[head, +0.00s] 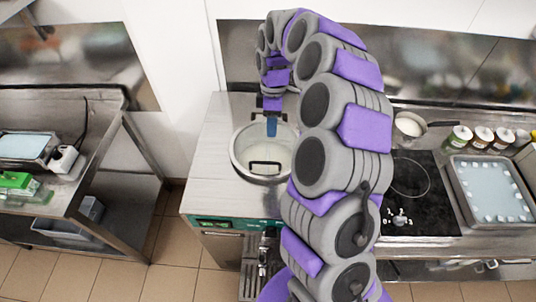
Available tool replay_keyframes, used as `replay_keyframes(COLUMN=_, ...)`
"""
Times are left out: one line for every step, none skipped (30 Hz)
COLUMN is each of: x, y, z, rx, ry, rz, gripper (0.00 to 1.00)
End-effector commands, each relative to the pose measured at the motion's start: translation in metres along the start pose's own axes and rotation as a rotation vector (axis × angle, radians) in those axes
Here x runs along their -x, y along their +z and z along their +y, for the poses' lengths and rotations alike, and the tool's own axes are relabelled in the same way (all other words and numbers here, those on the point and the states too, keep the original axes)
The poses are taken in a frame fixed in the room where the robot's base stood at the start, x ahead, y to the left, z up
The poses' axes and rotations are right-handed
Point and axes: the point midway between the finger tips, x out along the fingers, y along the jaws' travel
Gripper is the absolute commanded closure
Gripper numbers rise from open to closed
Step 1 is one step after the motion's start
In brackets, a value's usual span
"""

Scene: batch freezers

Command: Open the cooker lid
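The cooker (237,170) is a round metal pot set in the steel counter, left of my arm. Its lid (255,148) looks like clear glass lying over the opening, with a dark handle (265,167) at the front side. My gripper (271,126) points down over the back part of the lid, its blue tip seen above the glass. I cannot tell whether it touches the lid or whether its fingers are apart. My arm hides the right side of the cooker.
A black cooktop (420,195) with a pan (410,125) behind it lies to the right. Several jars (482,138) and a tray (492,190) stand further right. A separate steel table (65,190) is at the left, with floor between.

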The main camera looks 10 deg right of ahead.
Motion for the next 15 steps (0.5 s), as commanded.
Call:
replay_keyframes(x=-0.013, y=-0.004, z=-0.004, rx=0.005, ry=-0.007, rz=-0.007, gripper=0.62)
replay_keyframes(x=-0.019, y=-0.007, z=-0.005, rx=0.004, ry=-0.008, rz=-0.01, gripper=0.62)
replay_keyframes(x=-0.027, y=-0.009, z=-0.005, rx=0.004, ry=-0.005, rz=-0.012, gripper=0.62)
replay_keyframes(x=-0.033, y=-0.011, z=-0.005, rx=0.003, ry=-0.002, rz=-0.012, gripper=0.62)
replay_keyframes(x=-0.038, y=-0.013, z=-0.006, rx=0.002, ry=-0.003, rz=-0.014, gripper=0.62)
replay_keyframes(x=-0.047, y=-0.015, z=-0.008, rx=0.003, ry=-0.005, rz=-0.017, gripper=0.62)
replay_keyframes(x=-0.053, y=-0.016, z=-0.008, rx=0.003, ry=-0.004, rz=-0.019, gripper=0.62)
replay_keyframes(x=-0.06, y=-0.017, z=-0.008, rx=0.003, ry=-0.003, rz=-0.019, gripper=0.62)
replay_keyframes(x=-0.068, y=-0.017, z=-0.008, rx=0.002, ry=-0.003, rz=-0.02, gripper=0.62)
replay_keyframes(x=-0.073, y=-0.016, z=-0.008, rx=0.002, ry=-0.004, rz=-0.02, gripper=0.62)
replay_keyframes(x=-0.079, y=-0.015, z=-0.007, rx=0.001, ry=-0.004, rz=-0.019, gripper=0.62)
replay_keyframes(x=-0.086, y=-0.013, z=-0.006, rx=0.001, ry=-0.003, rz=-0.017, gripper=0.62)
replay_keyframes(x=-0.091, y=-0.011, z=-0.005, rx=0.001, ry=-0.003, rz=-0.014, gripper=0.62)
replay_keyframes(x=-0.096, y=-0.009, z=-0.005, rx=0.002, ry=-0.004, rz=-0.012, gripper=0.62)
replay_keyframes(x=-0.102, y=-0.008, z=-0.005, rx=0.003, ry=-0.005, rz=-0.011, gripper=0.62)
